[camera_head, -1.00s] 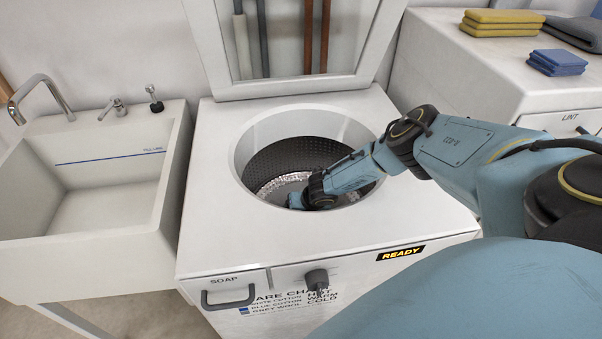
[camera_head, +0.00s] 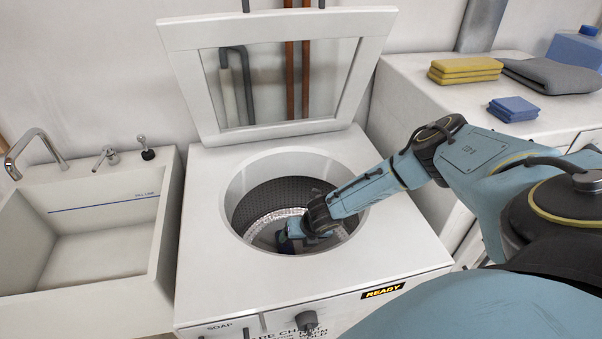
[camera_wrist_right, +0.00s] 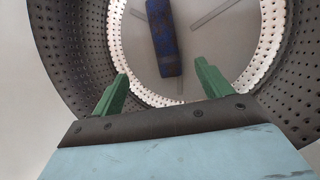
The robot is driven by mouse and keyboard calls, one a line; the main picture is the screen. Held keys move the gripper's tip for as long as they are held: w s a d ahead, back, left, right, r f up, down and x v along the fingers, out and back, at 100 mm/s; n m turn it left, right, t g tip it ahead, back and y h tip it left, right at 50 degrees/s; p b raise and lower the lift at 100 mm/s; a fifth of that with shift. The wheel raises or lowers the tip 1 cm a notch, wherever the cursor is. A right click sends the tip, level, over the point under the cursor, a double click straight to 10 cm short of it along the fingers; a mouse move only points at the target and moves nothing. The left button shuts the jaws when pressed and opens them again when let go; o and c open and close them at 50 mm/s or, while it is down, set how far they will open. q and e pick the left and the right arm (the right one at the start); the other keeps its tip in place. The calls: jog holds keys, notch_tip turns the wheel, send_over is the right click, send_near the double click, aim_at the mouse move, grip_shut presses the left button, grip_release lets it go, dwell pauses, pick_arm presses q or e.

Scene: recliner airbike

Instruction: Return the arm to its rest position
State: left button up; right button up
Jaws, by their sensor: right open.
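My right arm comes in from the right in the head view and reaches through the round opening of the top-loading washer (camera_head: 215,285). My right gripper (camera_head: 292,240) is inside the drum (camera_head: 262,205). In the right wrist view the gripper (camera_wrist_right: 160,85) is open, its two green fingers well apart with nothing between them. A blue folded cloth (camera_wrist_right: 163,38) lies on the drum floor beyond the fingertips, apart from them. My left gripper is not in view.
The washer's framed lid (camera_head: 190,85) stands open behind the opening. A sink (camera_head: 85,240) is at the left. A counter at the right holds yellow cloths (camera_head: 465,70), a blue cloth stack (camera_head: 513,109) and a grey cloth (camera_head: 553,76).

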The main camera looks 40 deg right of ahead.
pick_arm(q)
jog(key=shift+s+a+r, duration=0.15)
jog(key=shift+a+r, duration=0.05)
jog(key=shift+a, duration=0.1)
pick_arm(e)
jog(key=shift+s+r, duration=0.25)
jog(key=shift+r, duration=0.4)
